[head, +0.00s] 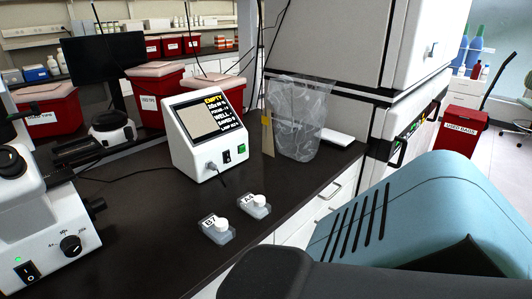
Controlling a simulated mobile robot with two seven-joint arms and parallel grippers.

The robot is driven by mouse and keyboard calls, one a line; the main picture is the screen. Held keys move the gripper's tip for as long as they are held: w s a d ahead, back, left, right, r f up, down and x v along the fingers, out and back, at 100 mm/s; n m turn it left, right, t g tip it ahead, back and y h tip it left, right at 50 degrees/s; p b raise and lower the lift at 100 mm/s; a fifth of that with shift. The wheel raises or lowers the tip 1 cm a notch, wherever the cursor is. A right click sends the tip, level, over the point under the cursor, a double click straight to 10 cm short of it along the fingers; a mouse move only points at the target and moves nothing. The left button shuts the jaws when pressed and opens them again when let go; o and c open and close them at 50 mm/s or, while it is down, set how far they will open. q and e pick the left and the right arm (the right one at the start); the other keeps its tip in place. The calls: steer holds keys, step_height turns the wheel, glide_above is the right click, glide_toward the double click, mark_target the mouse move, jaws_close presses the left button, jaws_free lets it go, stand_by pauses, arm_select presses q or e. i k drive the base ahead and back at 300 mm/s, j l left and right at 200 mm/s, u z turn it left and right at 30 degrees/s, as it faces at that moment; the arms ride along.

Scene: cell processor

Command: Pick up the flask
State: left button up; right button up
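Two small clear flasks with white caps lie on the dark counter (130,240). The flask labelled B7 (216,232) is nearer and to the left. The flask labelled A3 or similar (255,207) is just right of and behind it. Both lie flat with their labels up, slightly apart. Neither of my grippers shows in the head view, so nothing can be seen of what they hold.
A white cell processor with a display (205,130) stands behind the flasks. A clear plastic bin (296,120) stands right of it. A microscope (50,215) is at the left. Red bins (45,115) line the back. The counter's right edge lies beside the flasks.

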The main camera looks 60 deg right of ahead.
mark_target(256, 207)
steer(key=z, duration=2.05)
steer(key=i+j, duration=0.4)
steer(key=i+l+u, duration=0.2)
steer(key=l+u, duration=0.15)
steer(key=l, duration=0.55)
steer(key=i+l+u, duration=0.15)
steer(key=l+u, duration=0.2)
steer(key=l, duration=0.6)
steer(key=l+u, duration=0.35)
steer(key=l, duration=0.6)
